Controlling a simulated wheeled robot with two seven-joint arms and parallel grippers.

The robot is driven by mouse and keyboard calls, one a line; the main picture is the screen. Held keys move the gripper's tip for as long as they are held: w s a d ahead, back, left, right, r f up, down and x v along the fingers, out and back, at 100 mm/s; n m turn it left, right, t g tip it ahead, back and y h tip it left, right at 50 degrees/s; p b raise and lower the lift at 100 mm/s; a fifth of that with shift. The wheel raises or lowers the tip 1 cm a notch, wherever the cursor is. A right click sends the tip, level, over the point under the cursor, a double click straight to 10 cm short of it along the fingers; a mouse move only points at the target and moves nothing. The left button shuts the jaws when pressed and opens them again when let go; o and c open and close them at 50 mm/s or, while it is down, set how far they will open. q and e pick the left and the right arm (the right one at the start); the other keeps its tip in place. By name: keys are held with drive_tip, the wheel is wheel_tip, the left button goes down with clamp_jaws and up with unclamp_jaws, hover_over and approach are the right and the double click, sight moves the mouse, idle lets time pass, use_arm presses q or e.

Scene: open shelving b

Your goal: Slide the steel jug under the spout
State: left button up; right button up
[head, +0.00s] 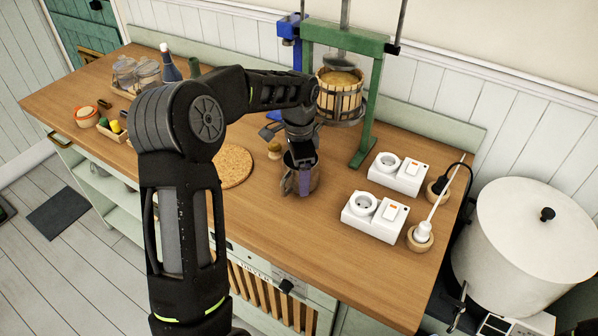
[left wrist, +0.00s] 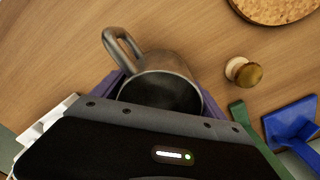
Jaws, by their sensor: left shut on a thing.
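The steel jug (head: 316,176) stands upright at the middle of the wooden worktop, in front of the press. In the left wrist view the jug (left wrist: 172,66) shows its open, dark mouth, and its handle points up and left. My left gripper (head: 303,178) comes down from above and is shut on the jug, with a purple finger on either side of its body. The press has a green frame (head: 367,100) and a slatted wooden basket (head: 338,98) behind and right of the jug. The spout cannot be made out; my arm covers part of that area. My right gripper is not in view.
A round cork mat (head: 235,166) and a small wooden-topped item (head: 274,150) lie left of the jug. White socket blocks (head: 376,217) stand to the right. A large white pot (head: 530,235) is beyond the right edge. Jars (head: 147,72) and bottles are at the back left.

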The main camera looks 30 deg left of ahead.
use_arm(q)
drive_tip(key=shift+f, duration=0.4)
drive_tip(key=o, duration=1.5)
drive_tip(key=shift+o, duration=0.2)
wheel_tip(320, 180, up, 8)
drive_tip(key=shift+f+b, duration=0.1)
drive_tip(key=shift+b, duration=0.6)
